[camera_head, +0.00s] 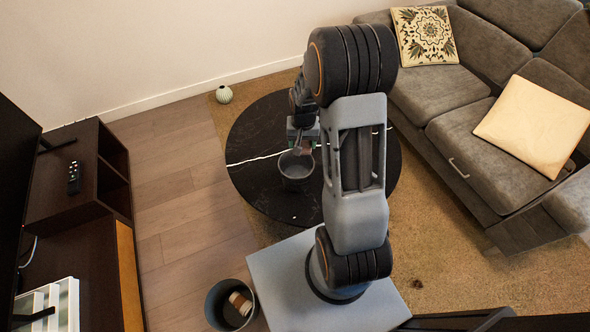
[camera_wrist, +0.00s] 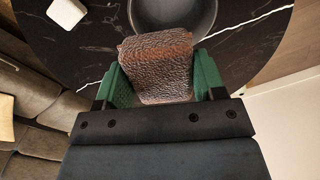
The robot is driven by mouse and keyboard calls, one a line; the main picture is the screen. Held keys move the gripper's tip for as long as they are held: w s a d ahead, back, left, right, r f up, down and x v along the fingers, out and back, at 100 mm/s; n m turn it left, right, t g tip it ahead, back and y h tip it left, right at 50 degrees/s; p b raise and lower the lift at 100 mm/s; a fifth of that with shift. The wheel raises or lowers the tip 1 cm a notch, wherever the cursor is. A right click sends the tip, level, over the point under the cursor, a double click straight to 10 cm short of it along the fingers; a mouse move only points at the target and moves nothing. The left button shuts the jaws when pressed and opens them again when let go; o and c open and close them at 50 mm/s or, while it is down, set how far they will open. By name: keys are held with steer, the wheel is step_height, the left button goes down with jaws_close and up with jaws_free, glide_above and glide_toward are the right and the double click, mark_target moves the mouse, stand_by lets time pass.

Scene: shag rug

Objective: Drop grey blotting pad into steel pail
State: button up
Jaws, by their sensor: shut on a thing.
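My gripper (camera_wrist: 158,82) has green fingers shut on a rough, wrinkled, reddish-brown and grey block, which I take for the blotting pad (camera_wrist: 157,68). In the head view my gripper (camera_head: 303,138) is over the black round table, just above and behind the pail's rim. The dark grey steel pail (camera_head: 296,177) stands upright on the table with its mouth up. In the wrist view the pail (camera_wrist: 172,14) is at the top edge, partly cut off, and the pad overlaps its near rim.
The black marbled table (camera_head: 262,120) has free room around the pail. A white block (camera_wrist: 66,12) lies on it. A dark bin (camera_head: 216,303) with a brown-and-white item stands on the floor. A grey sofa (camera_head: 450,90) is at the right, a TV cabinet (camera_head: 95,240) left.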

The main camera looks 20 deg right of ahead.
step_height(320, 180, down, 5)
steer(key=b, duration=0.3)
steer(key=o, duration=0.9)
step_height(320, 180, up, 14)
steer(key=shift+f+p, duration=0.1)
steer(key=shift+p, duration=0.9)
steer(key=s+a+r+n+t+p, duration=0.1)
steer(key=s+a+r+p, duration=0.2)
steer(key=r, duration=0.4)
steer(key=s+a+r+n+t+p, duration=0.1)
steer(key=s+a+r+n+p, duration=0.1)
steer(key=s+r+p, duration=0.3)
steer(key=s+a+r+n+t+p, duration=0.1)
steer(key=s+a+r+p, duration=0.3)
steer(key=r, duration=0.5)
steer(key=shift+s+a+r+n+t, duration=0.15)
steer(key=shift+s+n, duration=0.15)
steer(key=shift+s, duration=0.35)
steer(key=shift+s+a+r+n+t, duration=0.15)
steer(key=shift+s+n, duration=0.15)
steer(key=shift+s, duration=0.3)
